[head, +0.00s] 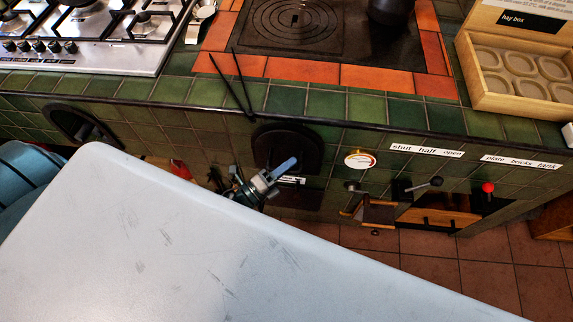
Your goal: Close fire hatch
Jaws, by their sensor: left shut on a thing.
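The fire hatch (285,140) is a black arched door in the green tiled front of the stove, near the middle of the head view. My left gripper (284,168) is at the lower part of the hatch, with its pale blue fingers pointing up and right. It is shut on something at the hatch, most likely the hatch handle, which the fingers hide. The picture is too small to tell whether the hatch stands ajar. My right gripper is not in view.
A second arched opening (80,124) is at left.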

